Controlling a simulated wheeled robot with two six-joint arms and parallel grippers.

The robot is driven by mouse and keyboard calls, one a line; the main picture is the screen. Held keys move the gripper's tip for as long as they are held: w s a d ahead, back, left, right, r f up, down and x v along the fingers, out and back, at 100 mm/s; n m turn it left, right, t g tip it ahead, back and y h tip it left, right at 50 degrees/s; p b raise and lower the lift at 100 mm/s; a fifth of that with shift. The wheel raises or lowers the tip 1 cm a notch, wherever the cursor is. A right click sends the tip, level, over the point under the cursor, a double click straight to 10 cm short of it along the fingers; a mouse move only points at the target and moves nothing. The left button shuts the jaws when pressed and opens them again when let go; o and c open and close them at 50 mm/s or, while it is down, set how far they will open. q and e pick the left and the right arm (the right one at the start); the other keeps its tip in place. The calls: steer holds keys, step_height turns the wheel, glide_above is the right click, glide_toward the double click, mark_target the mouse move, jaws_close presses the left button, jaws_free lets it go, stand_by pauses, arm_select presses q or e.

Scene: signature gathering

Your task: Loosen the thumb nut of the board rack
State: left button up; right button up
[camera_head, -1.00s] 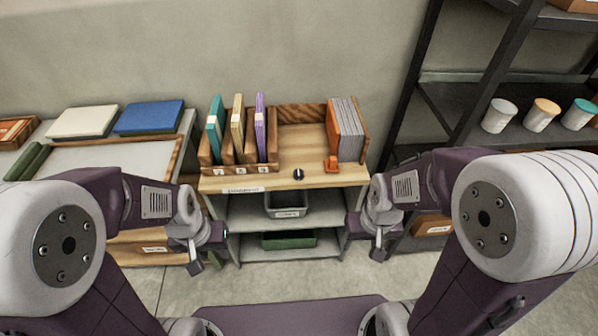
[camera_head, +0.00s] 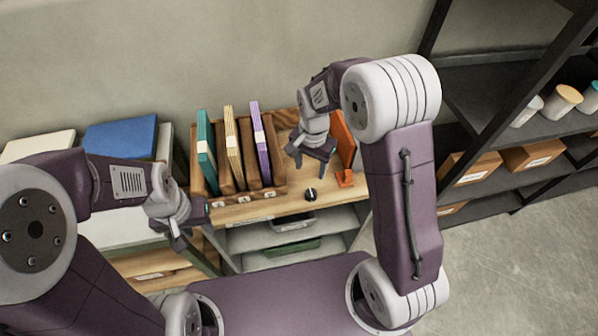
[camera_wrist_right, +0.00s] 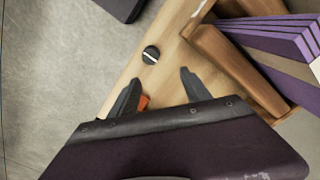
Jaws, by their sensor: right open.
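The thumb nut is a small round black knob with a pale line across it, on the front part of the wooden top (camera_head: 310,194). It also shows in the right wrist view (camera_wrist_right: 151,55). The wooden rack (camera_head: 272,190) behind it holds teal, tan and purple boards in numbered slots. My right gripper (camera_head: 312,163) is above the wooden top, just behind the nut. In the right wrist view its fingers (camera_wrist_right: 160,80) are open and empty, with the nut beyond the tips, untouched. My left gripper (camera_head: 183,232) hangs left of the rack; its jaw gap is unclear.
A small orange block (camera_head: 345,179) sits right of the nut, near an upright orange board (camera_head: 342,138). A side table at left bears a blue folder (camera_head: 120,136). A dark shelf unit (camera_head: 480,62) stands at right.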

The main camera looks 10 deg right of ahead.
mark_target(311, 192)
steer(key=f, duration=0.2)
steer(key=s+f, duration=0.1)
steer(key=f, duration=0.2)
steer(key=s+f, duration=0.1)
steer(key=f, duration=0.2)
steer(key=shift+f, duration=0.15)
steer(key=shift+s+d+f, duration=0.15)
steer(key=shift+s+f, duration=0.1)
steer(key=shift+f, duration=0.2)
arm_select(q)
steer(key=shift+s+d+r, duration=0.15)
steer(key=shift+s+d, duration=0.05)
steer(key=shift+s, duration=0.2)
steer(key=shift+s+d+r, duration=0.1)
steer(key=shift+s+d, duration=0.05)
steer(key=shift+s, duration=0.25)
arm_select(e)
steer(key=shift+w, duration=0.15)
steer(key=shift+f, duration=0.1)
steer(key=shift+c, duration=1.2)
jaws_close()
